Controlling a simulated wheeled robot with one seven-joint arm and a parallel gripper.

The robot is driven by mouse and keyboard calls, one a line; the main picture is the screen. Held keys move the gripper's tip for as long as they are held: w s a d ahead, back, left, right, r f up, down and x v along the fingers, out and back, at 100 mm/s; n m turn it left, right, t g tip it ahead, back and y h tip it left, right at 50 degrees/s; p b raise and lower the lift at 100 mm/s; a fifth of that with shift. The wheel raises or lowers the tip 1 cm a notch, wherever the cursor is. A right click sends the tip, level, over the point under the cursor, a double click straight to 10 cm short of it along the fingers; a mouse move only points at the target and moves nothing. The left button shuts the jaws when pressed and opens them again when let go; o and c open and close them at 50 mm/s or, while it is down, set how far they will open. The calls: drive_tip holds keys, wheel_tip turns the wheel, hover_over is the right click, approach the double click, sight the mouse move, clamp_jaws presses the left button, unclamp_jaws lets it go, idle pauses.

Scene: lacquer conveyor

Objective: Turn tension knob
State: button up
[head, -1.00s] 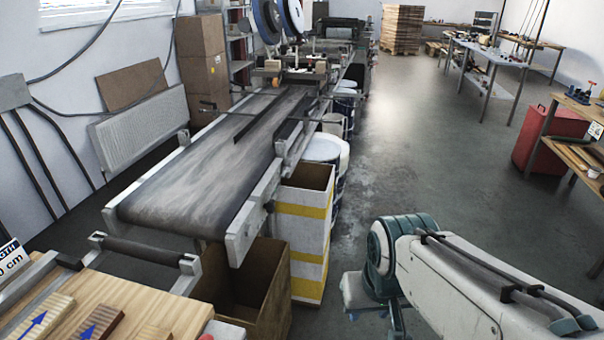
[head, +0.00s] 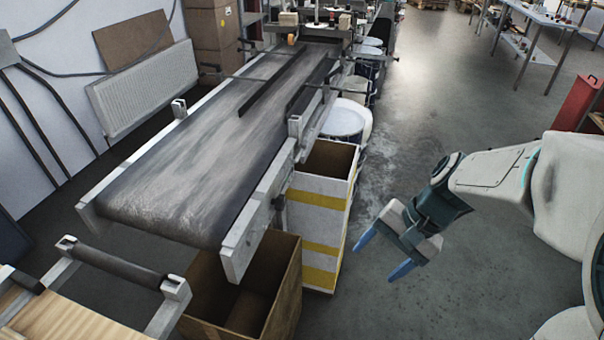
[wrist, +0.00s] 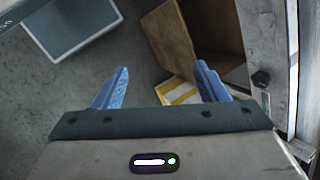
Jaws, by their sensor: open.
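A small dark knob (head: 278,203), likely the tension knob, sits on the outer side of the conveyor's near right rail (head: 262,210). In the wrist view a black knob (wrist: 261,79) shows at the right, on a pale metal rail (wrist: 284,60). My gripper (head: 384,255) is open and empty, right of the conveyor and apart from the knob. Its two blue fingers point down and left. In the wrist view my gripper (wrist: 163,70) has its fingers wide apart with nothing between them, and the knob lies to the right of both.
An open cardboard box (head: 190,318) stands under the conveyor's near end. A tall white box with yellow bands (head: 324,215) stands between the conveyor and my gripper. White drums (head: 345,121) stand behind it. A roller frame (head: 110,262) is at lower left.

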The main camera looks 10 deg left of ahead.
drive_tip(key=w+a+f+m+g+y+b, duration=0.1)
drive_tip(key=w+a+f+m+y+b, duration=0.2)
drive_tip(key=w+a+f+m+y, duration=0.5)
drive_tip(key=m+t+y+b, duration=0.2)
drive_tip(key=m+t+y, duration=0.2)
drive_tip(key=m+y, duration=0.1)
approach(284, 205)
drive_tip(key=a, duration=0.6)
drive_tip(key=w+a+p, duration=0.1)
drive_tip(key=a, duration=0.3)
drive_tip(key=shift+w+r, duration=0.1)
drive_tip(key=c, duration=1)
